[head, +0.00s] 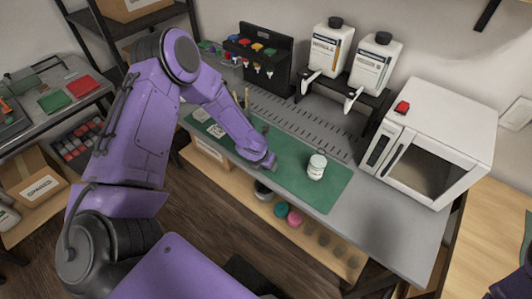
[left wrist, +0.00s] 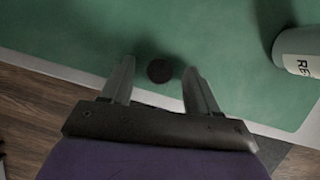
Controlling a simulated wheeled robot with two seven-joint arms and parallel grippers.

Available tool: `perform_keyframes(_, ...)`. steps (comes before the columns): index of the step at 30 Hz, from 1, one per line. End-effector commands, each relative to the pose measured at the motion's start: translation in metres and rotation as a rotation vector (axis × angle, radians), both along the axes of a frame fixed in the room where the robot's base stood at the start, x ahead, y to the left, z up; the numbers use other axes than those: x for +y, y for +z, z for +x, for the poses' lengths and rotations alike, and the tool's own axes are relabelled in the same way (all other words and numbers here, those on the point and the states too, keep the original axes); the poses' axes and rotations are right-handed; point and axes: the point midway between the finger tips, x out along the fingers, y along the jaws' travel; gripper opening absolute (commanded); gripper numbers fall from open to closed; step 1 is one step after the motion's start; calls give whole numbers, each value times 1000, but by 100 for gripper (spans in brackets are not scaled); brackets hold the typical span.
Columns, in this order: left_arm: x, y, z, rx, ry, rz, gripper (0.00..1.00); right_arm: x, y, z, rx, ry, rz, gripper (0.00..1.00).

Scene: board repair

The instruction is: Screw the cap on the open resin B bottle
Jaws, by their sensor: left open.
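A small white bottle (head: 316,167) stands upright on the green mat. Part of it shows at the right edge of the left wrist view (left wrist: 298,52), with the letters "RE" on its label. A small round black cap (left wrist: 159,71) lies on the mat near its front edge. My left gripper (head: 268,162) is low over the mat, left of the bottle. In the left wrist view its fingers (left wrist: 158,80) are open, one on each side of the cap and apart from it. The cap cannot be made out in the head view. My right gripper is not in view.
A white oven-like box (head: 430,140) stands right of the green mat (head: 335,195). Two large white bottles (head: 328,48) (head: 374,64) with black caps stand on a dispenser rack behind. A black tool holder (head: 262,55) is at the back. The mat around the bottle is clear.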

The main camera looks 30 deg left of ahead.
Motion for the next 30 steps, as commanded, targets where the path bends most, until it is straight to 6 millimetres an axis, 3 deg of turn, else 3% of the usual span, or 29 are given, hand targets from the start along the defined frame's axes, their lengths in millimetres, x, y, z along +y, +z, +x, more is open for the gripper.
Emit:
perform_keyframes(3,0,0,0,0,0,0,60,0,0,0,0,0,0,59)
perform_keyframes(8,0,0,0,0,0,0,8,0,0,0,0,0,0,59)
perform_keyframes(9,0,0,0,0,0,0,2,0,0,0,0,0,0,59)
perform_keyframes(22,0,6,0,-2,-1,1,2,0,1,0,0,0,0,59)
perform_keyframes(28,0,38,1,-5,-2,1,2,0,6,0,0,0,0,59)
perform_keyframes(30,-8,50,-14,-3,0,-3,2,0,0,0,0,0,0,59)
